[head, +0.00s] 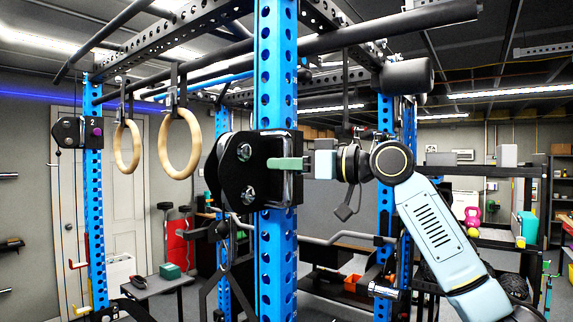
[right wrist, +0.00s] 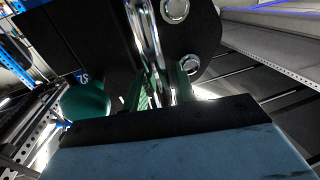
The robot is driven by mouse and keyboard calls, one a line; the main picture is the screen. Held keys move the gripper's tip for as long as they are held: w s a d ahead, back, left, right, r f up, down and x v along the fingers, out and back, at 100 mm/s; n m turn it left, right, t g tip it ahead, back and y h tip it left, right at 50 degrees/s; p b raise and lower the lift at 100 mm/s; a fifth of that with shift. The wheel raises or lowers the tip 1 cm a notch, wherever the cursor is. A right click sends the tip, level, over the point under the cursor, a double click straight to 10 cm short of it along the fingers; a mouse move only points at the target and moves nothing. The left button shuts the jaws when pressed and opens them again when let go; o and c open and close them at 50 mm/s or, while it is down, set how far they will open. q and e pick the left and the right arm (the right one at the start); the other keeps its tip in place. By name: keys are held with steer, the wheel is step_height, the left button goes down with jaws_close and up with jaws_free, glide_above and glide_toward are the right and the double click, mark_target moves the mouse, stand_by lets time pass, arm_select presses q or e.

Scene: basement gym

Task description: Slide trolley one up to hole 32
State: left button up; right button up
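Trolley one (head: 231,168), a black block with round bolts and a chrome handle, sits around the near blue upright (head: 277,60) in the head view. It also shows in the right wrist view (right wrist: 85,32). My right gripper (head: 284,164) reaches it from the right. In the right wrist view, its green fingers (right wrist: 163,88) lie on either side of the chrome handle (right wrist: 150,40) and appear closed on it. A green knob (right wrist: 85,102) shows left of the fingers. The hole numbers are too small to read in the head view. My left gripper is not in view.
A second trolley marked 2 (head: 75,132), with a purple knob, is on the far left upright (head: 92,190). Wooden rings (head: 180,145) hang left of trolley one. A black padded bar (head: 390,28) crosses above my right arm. Another blue upright (head: 385,215) stands behind it.

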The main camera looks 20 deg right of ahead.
steer(key=shift+s+d, duration=0.15)
steer(key=shift+d, duration=0.05)
steer(key=b+v, duration=0.4)
steer(key=v, duration=0.9)
steer(key=shift+b, duration=0.35)
